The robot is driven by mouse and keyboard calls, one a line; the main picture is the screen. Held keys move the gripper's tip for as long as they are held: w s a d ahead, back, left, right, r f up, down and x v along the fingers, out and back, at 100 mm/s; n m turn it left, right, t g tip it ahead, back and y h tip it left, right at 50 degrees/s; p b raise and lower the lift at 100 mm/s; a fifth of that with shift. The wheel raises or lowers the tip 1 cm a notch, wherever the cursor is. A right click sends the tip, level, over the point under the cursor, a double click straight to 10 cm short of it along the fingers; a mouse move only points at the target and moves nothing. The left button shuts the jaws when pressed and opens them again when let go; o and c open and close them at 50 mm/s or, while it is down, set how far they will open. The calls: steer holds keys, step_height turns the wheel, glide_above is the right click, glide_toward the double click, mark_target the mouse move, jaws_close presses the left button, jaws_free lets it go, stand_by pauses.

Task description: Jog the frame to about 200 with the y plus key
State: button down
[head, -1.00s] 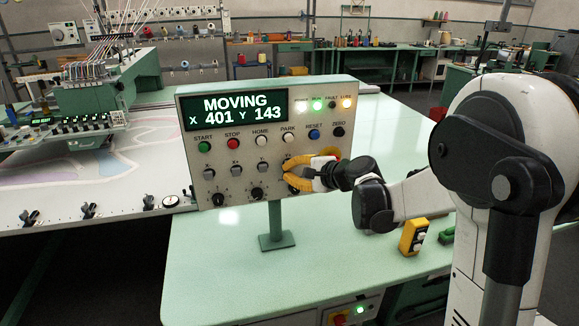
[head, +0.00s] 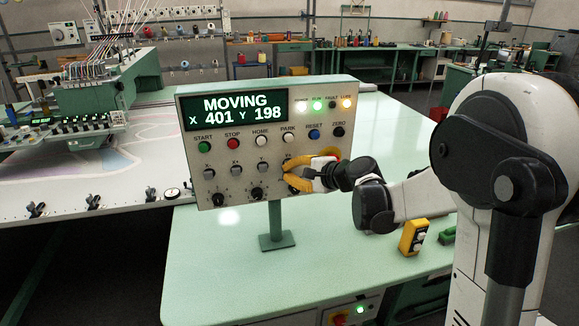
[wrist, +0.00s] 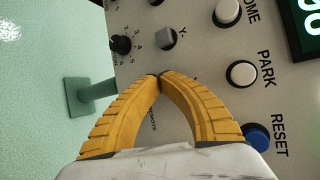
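The control panel (head: 330,115) stands on a green post, its display (head: 235,109) reading MOVING, X 401, Y 198. My gripper (head: 288,169) is at the panel's lower right; its yellow fingers are shut with tips together. In the wrist view, the fingertips (wrist: 161,76) are against or very near the panel, beside the grey Y minus key (wrist: 168,38). The y plus key is hidden behind the fingertips, so I cannot see how far it is pressed. The frame (head: 125,204) with its pale patterned cloth (head: 140,150) lies at the left under the tufting head (head: 95,125).
START (head: 204,147), STOP (head: 233,144) and RESET (head: 314,134) buttons are on the panel, with knobs below. A yellow pendant (head: 413,237) lies on the pale green table (head: 300,275).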

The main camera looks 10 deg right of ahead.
steer(key=shift+s, duration=0.8)
steer(key=s, duration=0.5)
stand_by(1.5)
steer(key=s+a+n+g+h, duration=0.1)
steer(key=s+a+n, duration=0.15)
steer(key=s, duration=0.35)
steer(key=s+a+n+g+h, duration=0.1)
steer(key=s+n+g, duration=0.1)
steer(key=s+n, duration=0.3)
steer(key=s+d+f+n+g+h, duration=0.1)
steer(key=s+d+n+h, duration=0.1)
steer(key=s, duration=0.6)
steer(key=s+d+f+n+h+b, duration=0.1)
steer(key=s+d+f+n+h, duration=0.1)
steer(key=s+n, duration=0.3)
steer(key=s+h, duration=0.1)
steer(key=s, duration=0.2)
steer(key=shift+s+g, duration=0.4)
steer(key=shift+d, duration=0.1)
